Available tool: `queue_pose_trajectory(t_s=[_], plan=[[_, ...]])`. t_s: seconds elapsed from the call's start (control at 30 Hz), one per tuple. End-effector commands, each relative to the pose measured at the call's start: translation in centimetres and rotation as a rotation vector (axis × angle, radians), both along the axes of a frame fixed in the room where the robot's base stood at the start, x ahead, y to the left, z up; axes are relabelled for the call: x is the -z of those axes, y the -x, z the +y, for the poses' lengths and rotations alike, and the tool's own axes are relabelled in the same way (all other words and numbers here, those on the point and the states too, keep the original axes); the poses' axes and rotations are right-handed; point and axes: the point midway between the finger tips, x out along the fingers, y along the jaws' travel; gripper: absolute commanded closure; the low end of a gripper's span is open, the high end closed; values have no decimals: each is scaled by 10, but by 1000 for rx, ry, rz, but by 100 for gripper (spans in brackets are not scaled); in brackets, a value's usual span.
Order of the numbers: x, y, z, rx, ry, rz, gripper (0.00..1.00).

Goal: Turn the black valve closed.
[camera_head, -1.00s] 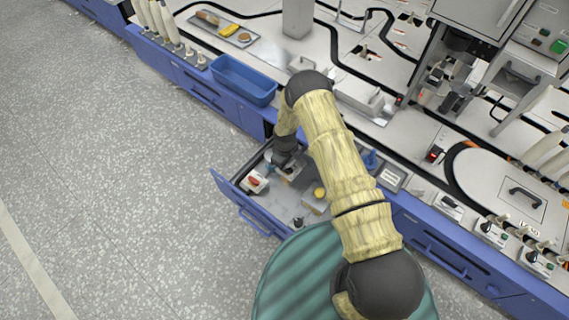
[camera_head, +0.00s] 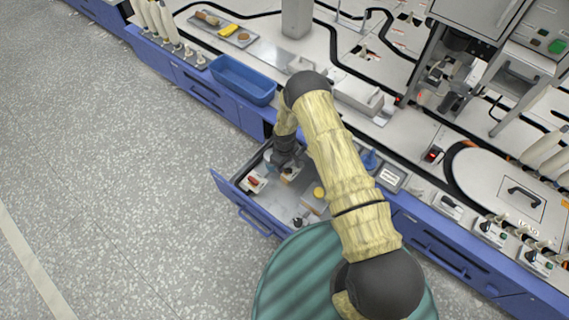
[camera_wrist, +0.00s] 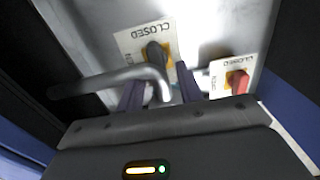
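The black valve (camera_wrist: 155,54) is a dark knob on a yellow patch of a white plate marked CLOSED, upper middle of the wrist view. My gripper (camera_wrist: 161,84) has its two dark fingers apart, one on each side of the line to the valve. A grey bent metal bar (camera_wrist: 112,80) crosses in front of the left finger, its bent end between the fingers; I cannot tell whether it touches them. In the head view my gripper (camera_head: 284,160) reaches down into the open drawer (camera_head: 248,213), and my arm hides part of it.
A red valve (camera_wrist: 237,82) on its own CLOSED plate sits right of the black one; it also shows in the head view (camera_head: 253,181). A yellow-topped block (camera_head: 319,193) and a small dark knob (camera_head: 298,221) are in the drawer. A blue bin (camera_head: 243,82) stands on the counter.

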Motion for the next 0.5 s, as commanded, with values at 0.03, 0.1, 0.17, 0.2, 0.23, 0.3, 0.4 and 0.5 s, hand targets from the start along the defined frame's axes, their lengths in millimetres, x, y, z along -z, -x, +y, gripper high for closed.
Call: queue_pose_trajectory(t_s=[0.03, 0.1, 0.17, 0.2, 0.23, 0.3, 0.4, 0.5], plan=[[0, 0, 0, 0, 0, 0, 64], [-1, 0, 0, -1, 0, 0, 64], [-4, 0, 0, -1, 0, 0, 64], [-7, 0, 0, -1, 0, 0, 64], [-10, 0, 0, -1, 0, -1, 64], [-20, -1, 0, -1, 0, -1, 64], [-37, -1, 0, 0, 0, -1, 64], [-58, 0, 0, 0, -1, -1, 64]])
